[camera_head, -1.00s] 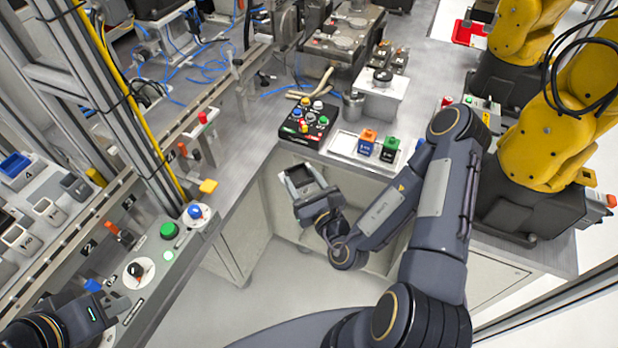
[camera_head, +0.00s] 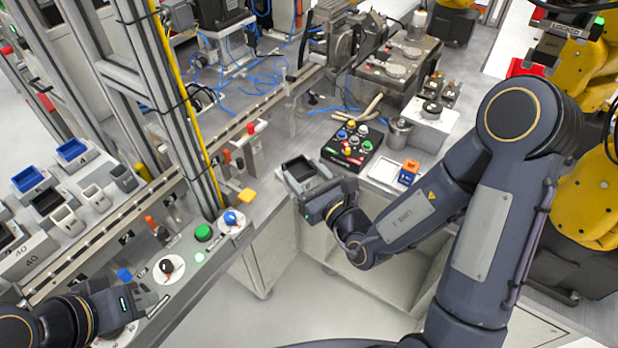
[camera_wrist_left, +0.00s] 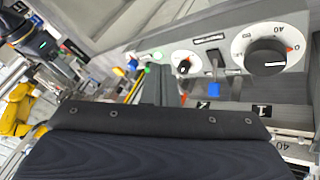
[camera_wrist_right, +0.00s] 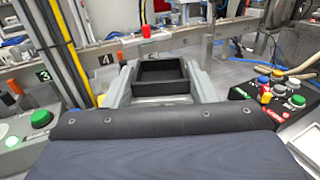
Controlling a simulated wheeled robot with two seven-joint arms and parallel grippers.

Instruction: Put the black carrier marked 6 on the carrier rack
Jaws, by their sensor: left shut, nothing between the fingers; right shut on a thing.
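My right gripper (camera_head: 312,180) is shut on a small black open-topped carrier (camera_head: 299,168), held in the air in front of the bench edge. In the right wrist view the black carrier (camera_wrist_right: 162,77) sits between the two grey fingers, roughly level; no number is readable on it. The carrier rack (camera_head: 32,252) appears to be the grey stand at the left, with blue, black and grey carriers in it. My left gripper (camera_head: 143,300) is shut and empty, low at the left over the control panel.
A control panel (camera_head: 185,262) with knobs, a green button (camera_head: 203,232) and a blue button runs along the left bench. A frame post with a yellow cable (camera_head: 180,85) stands behind it. A black button box (camera_head: 352,147) and an orange-and-blue block (camera_head: 408,172) lie right of the carrier.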

